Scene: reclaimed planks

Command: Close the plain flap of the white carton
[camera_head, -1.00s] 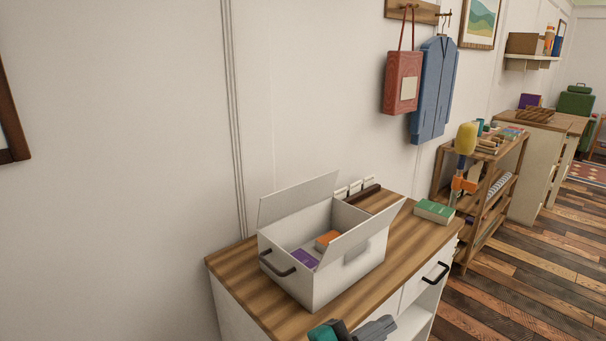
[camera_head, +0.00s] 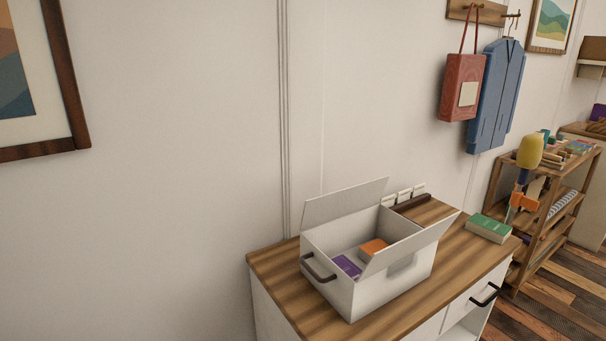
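The white carton (camera_head: 385,290) stands open on the wooden cabinet top. Its back flap (camera_head: 345,202) stands up, leaning back toward the wall, and its visible face looks plain. A purple box (camera_head: 347,266) and an orange box (camera_head: 373,248) lie inside. A dark handle (camera_head: 318,270) is on the carton's left end. Neither of my grippers is in view.
The carton stands on the cabinet (camera_head: 285,273). A green book (camera_head: 488,228) lies at its right, and a dark-edged holder with white cards (camera_head: 412,202) is behind the carton. A wooden shelf rack (camera_head: 545,200) stands further right. The wall is close behind.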

